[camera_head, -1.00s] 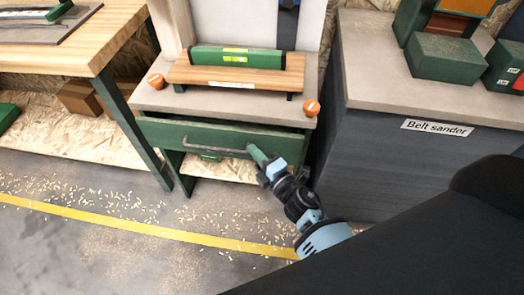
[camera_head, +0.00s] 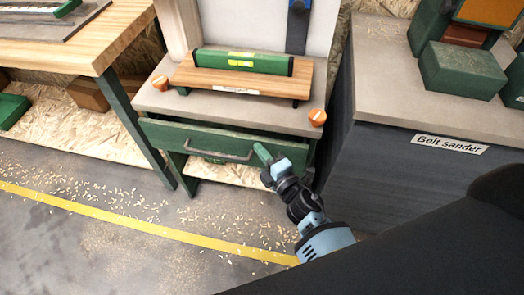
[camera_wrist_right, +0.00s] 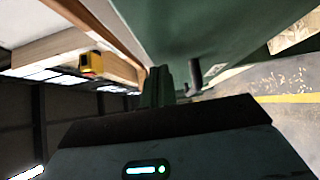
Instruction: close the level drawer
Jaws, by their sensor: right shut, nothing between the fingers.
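The green drawer front (camera_head: 185,137) is under the grey top of a small bench, with a narrow dark gap above it, so it seems slightly out. Its grey bar handle (camera_head: 220,153) is on the front. A green spirit level (camera_head: 243,62) lies on a wooden board above. My right gripper (camera_head: 262,152) is shut and empty, its tip at the drawer front just right of the handle. In the right wrist view the fingers (camera_wrist_right: 165,86) are close to the green front (camera_wrist_right: 205,35) beside a dark handle post (camera_wrist_right: 195,74); contact is unclear. My left gripper is out of view.
Orange knobs (camera_head: 317,117) sit on the bench top's corners. A grey belt sander cabinet (camera_head: 410,165) stands close on the right. A wooden workbench (camera_head: 75,50) is on the left. The floor in front, with a yellow line (camera_head: 130,227), is clear except for shavings.

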